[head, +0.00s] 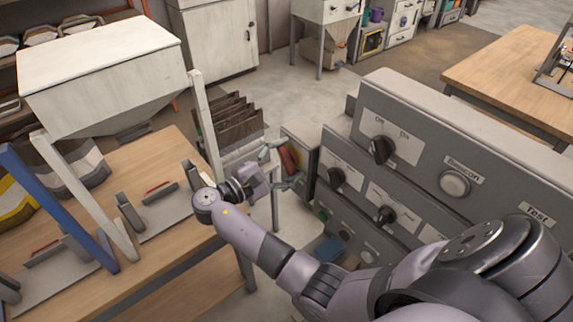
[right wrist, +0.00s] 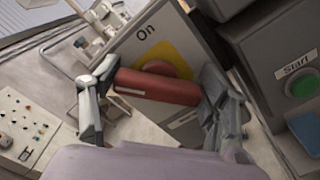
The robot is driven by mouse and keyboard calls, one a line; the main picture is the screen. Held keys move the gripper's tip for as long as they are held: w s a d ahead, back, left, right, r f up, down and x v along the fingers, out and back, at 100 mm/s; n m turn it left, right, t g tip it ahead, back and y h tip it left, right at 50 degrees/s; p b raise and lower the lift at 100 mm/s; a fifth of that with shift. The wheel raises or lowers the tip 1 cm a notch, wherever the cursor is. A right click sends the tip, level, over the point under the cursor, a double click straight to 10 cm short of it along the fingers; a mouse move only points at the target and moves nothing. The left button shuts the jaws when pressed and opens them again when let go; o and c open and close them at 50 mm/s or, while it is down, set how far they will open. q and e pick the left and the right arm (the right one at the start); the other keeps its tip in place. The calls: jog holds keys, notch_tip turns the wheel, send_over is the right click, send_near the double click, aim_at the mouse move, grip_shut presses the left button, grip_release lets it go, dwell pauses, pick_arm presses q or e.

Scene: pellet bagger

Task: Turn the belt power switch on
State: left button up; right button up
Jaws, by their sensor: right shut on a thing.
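The belt power switch is a red handle (head: 289,157) on the side of the grey control cabinet. My right gripper (head: 281,167) is at this switch. In the right wrist view its two fingers (right wrist: 158,80) are shut on the handle, one at each end. The handle's lower mounting is partly hidden. My left gripper is not in view.
A cabinet panel (head: 430,150) with black knobs (head: 383,149) and a Beacon button (head: 454,183) stands right of the switch. A green Start button (right wrist: 303,87) is close by in the wrist view. A wooden table (head: 170,222) with a white hopper (head: 100,65) stands left.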

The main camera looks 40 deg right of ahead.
jog(key=m+b, duration=0.5)
jog(key=shift+f, duration=0.4)
jog(key=shift+s+r+m+b, duration=0.1)
jog(key=shift+m+b, duration=1.1)
jog(key=o, duration=1.2)
jog(key=shift+c, duration=0.2)
jog(key=shift+r, duration=0.1)
